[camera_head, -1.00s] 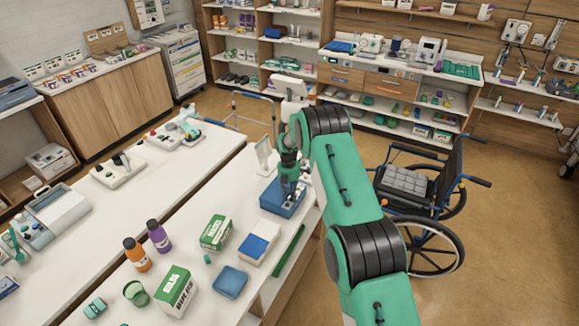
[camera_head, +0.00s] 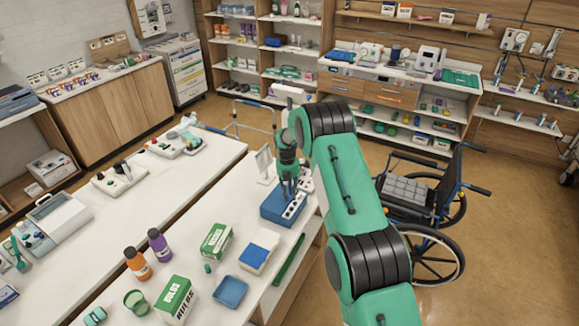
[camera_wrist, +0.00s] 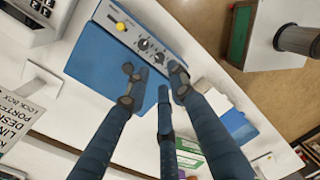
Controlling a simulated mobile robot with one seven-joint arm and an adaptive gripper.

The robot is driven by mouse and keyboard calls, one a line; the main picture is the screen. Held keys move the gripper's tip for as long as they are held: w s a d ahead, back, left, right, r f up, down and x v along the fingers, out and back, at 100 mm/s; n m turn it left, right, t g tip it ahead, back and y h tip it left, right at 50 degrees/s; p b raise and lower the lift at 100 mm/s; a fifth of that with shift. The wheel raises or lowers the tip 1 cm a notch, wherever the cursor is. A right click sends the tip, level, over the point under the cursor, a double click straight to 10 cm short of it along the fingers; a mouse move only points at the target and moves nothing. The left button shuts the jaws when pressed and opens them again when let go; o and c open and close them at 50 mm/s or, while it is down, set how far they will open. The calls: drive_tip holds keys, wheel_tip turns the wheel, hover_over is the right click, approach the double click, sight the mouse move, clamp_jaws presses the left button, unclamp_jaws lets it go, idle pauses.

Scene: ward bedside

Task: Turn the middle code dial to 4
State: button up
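A blue box (camera_head: 272,213) with a pale dial panel (camera_head: 299,203) stands on the white counter near its right edge. In the wrist view the blue box (camera_wrist: 88,70) shows its panel with a yellow knob (camera_wrist: 121,27) and dark round dials, two of them clear (camera_wrist: 143,43) (camera_wrist: 159,57). A finger covers the panel's lower right end, so I cannot tell which dial is the middle one. The numbers are too small to read. My gripper (camera_head: 289,188) points down over the box. In the wrist view my gripper (camera_wrist: 156,85) has its fingers apart, with nothing seen between them.
A white and blue pad (camera_head: 258,250), a green box (camera_head: 216,240), a blue tray (camera_head: 230,291) and bottles (camera_head: 137,263) stand in front of the box. A white framed sign (camera_head: 264,163) stands behind it. A wheelchair (camera_head: 425,205) is on the floor to the right.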

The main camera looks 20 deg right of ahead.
drive_tip(key=s+a+r+m+b, duration=0.1)
drive_tip(key=s+r+m+b, duration=0.1)
drive_tip(key=r, duration=0.9)
drive_tip(key=s+a+r+m+t+b, duration=0.1)
drive_tip(key=s+r+m, duration=0.2)
drive_tip(key=r, duration=0.9)
drive_tip(key=shift+s+a+m+b, duration=0.35)
drive_tip(key=shift+s+m, duration=0.05)
drive_tip(key=shift+s, duration=1)
drive_tip(key=shift+r, duration=0.1)
drive_tip(key=shift+o, duration=0.2)
drive_tip(key=w+d+f+n+p, duration=0.1)
drive_tip(key=w+f+n+p, duration=0.2)
drive_tip(key=f, duration=0.5)
drive_tip(key=w+d+f+n+p, duration=0.2)
drive_tip(key=w+f+n+p, duration=0.2)
drive_tip(key=f, duration=0.4)
drive_tip(key=shift+d+f+n+p, duration=0.15)
drive_tip(key=shift+f+n+p, duration=0.3)
drive_tip(key=shift+p, duration=0.55)
drive_tip(key=shift+w, duration=0.1)
